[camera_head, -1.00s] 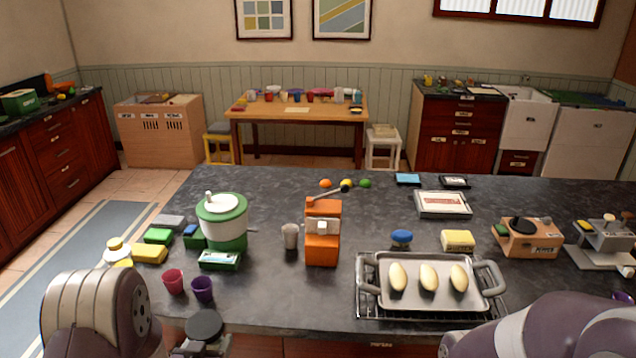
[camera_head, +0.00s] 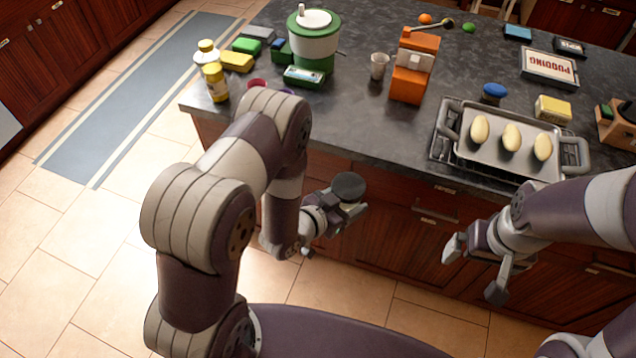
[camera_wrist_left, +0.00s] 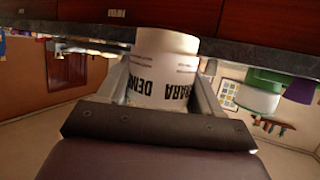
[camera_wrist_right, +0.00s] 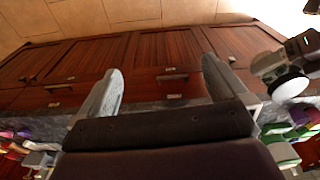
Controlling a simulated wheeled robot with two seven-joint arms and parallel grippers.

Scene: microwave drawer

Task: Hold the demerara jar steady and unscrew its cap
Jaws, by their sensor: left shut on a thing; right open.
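The demerara jar shows in the left wrist view as a white cylinder (camera_wrist_left: 163,82) with dark lettering upside down in the picture. My left gripper (camera_head: 338,214) is shut on it, one finger on each side. In the head view the jar's dark round cap (camera_head: 348,186) faces up, in front of the counter's cabinets; most of the jar body is hidden by the gripper. My right gripper (camera_head: 475,270) is open and empty, to the right of the jar and clear of it. Its two spread fingers also show in the right wrist view (camera_wrist_right: 162,75).
The dark counter (camera_head: 350,125) lies behind both grippers. A metal tray (camera_head: 468,118) with three pale rolls stands near its edge at right, close to my right arm. An orange appliance (camera_head: 408,85) and a green-and-white pot (camera_head: 314,45) stand farther back. Wooden cabinet fronts (camera_head: 390,220) lie below.

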